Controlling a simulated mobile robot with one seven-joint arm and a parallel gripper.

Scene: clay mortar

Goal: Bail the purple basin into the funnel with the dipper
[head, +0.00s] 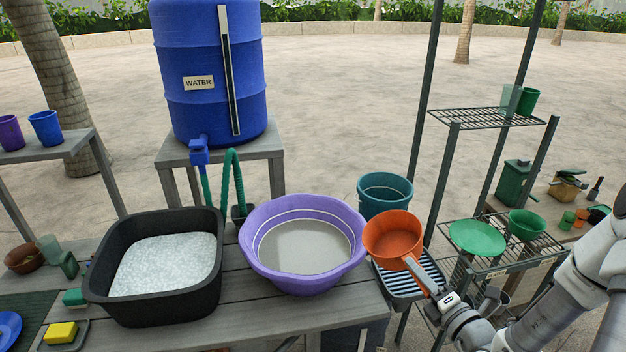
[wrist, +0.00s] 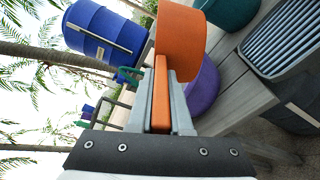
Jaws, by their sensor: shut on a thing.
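The purple basin (head: 256,265) stands on the grey wooden bench, with murky grey-beige liquid inside. Its side shows in the wrist view (wrist: 203,88). The orange dipper (head: 391,236) is just right of the basin, in front of the teal bucket; its inside looks empty in the head view. My gripper (head: 431,284) is shut on the dipper's orange handle, which also shows between the fingers in the wrist view (wrist: 160,98). I cannot make out for certain which thing is the funnel.
A black tub (head: 99,283) with pale, speckled contents stands left of the basin. The teal bucket (head: 385,198) is behind the dipper. A slatted drain rack (head: 424,270) lies below right. A blue water barrel (head: 200,110) with a green hose stands behind. A metal shelf (head: 470,117) rises at right.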

